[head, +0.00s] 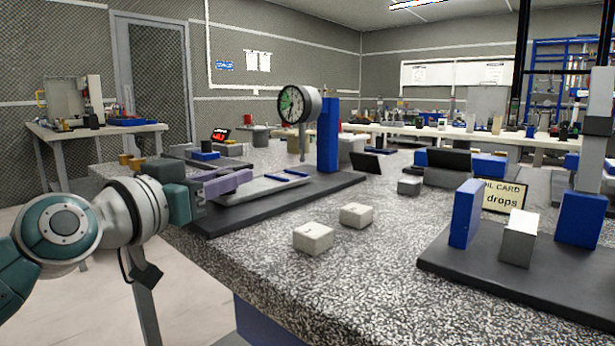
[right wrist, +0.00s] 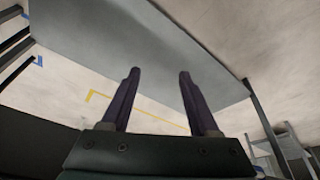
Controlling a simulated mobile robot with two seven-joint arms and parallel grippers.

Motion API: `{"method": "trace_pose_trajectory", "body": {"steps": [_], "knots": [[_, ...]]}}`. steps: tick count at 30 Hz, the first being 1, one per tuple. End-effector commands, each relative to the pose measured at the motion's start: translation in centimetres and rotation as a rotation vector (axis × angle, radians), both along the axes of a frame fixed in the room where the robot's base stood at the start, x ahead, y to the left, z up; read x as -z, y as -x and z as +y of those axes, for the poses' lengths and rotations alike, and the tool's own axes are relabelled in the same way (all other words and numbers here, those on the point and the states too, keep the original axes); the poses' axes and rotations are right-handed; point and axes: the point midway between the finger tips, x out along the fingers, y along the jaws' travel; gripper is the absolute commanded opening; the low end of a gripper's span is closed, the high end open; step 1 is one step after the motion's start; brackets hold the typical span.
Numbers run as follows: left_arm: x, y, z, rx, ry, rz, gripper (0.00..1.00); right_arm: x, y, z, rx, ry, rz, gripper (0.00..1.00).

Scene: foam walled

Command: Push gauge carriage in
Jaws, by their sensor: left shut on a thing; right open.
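The gauge stand has a black base (head: 335,188), a blue post (head: 328,138) and a round dial gauge (head: 298,105) with a stem pointing down. A light grey gauge carriage (head: 262,190) with blue strips lies low along the base, to the left of the post. My left gripper (head: 238,178) reaches in from the left, its purple fingers shut on the near left end of the carriage. The fingers hide the gripped part. My right gripper (right wrist: 158,74) is open and empty in the right wrist view, with a grey surface and pale floor beyond.
Two small white blocks (head: 313,237) (head: 356,215) lie on the speckled bench top (head: 300,285) in front of the stand.

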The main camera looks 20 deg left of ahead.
Motion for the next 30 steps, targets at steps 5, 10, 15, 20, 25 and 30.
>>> {"method": "trace_pose_trajectory", "body": {"steps": [5,10,15,20,25,30], "knots": [[0.0,0.0,0.0,0.000,-0.001,0.000,0.38,0.0,0.0,0.0,-0.001,0.000,0.001,0.61],[0.0,0.0,0.0,0.000,-0.001,0.000,0.57,0.0,0.0,0.0,0.000,0.000,0.001,0.61],[0.0,0.0,0.0,0.000,-0.001,0.000,0.61,0.0,0.0,0.0,0.000,0.000,0.001,0.61],[0.0,0.2,0.1,0.000,-0.001,0.001,0.61,-0.1,0.1,0.0,0.000,0.000,0.002,0.61],[0.0,2.0,0.3,0.000,-0.003,0.003,0.61,-0.6,0.1,0.0,0.000,-0.001,0.002,0.61],[-0.1,5.2,0.7,0.002,-0.004,0.003,0.61,-1.2,0.1,0.0,0.000,0.000,0.003,0.61]]}}
